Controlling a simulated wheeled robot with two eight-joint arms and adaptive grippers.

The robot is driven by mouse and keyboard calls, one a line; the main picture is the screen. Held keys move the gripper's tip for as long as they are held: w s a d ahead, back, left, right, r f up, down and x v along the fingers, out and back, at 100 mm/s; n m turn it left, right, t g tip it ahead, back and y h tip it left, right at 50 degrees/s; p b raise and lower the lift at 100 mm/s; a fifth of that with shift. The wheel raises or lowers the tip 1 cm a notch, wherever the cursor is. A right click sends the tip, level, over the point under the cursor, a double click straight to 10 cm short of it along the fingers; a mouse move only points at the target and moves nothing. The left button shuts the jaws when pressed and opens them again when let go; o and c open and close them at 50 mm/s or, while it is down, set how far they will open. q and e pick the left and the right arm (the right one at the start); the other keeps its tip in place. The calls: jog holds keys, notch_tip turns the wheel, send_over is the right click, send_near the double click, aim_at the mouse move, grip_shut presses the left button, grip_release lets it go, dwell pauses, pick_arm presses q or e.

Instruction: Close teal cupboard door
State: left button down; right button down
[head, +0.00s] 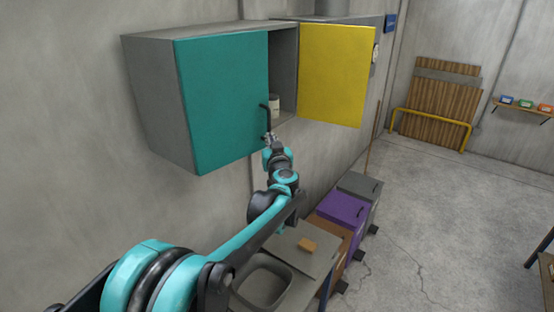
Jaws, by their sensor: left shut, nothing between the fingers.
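The teal cupboard door (222,103) is on the left of the grey wall cupboard (158,100). It covers the left part of the cupboard front; whether it stands slightly ajar I cannot tell. Its dark handle (265,116) is at the lower right edge. My left gripper (268,138) is shut with nothing in it, at the lower end of the handle. Whether it touches the handle or door I cannot tell. My right gripper is not in view.
A yellow door (337,74) stands open to the right, with a pale jar (274,105) inside the cupboard.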

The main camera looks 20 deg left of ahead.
aim_at(262, 130)
pick_arm(q)
jog(key=w+a+n+y, duration=0.1)
jog(key=w+a, duration=0.1)
jog(key=shift+w+a+g, duration=0.25)
jog(key=shift+w+g, duration=0.05)
jog(key=shift+g, duration=0.1)
jog(key=shift+w+a+r+b, duration=0.15)
jog(key=shift+w+a+b, duration=0.2)
jog(key=shift+a, duration=0.25)
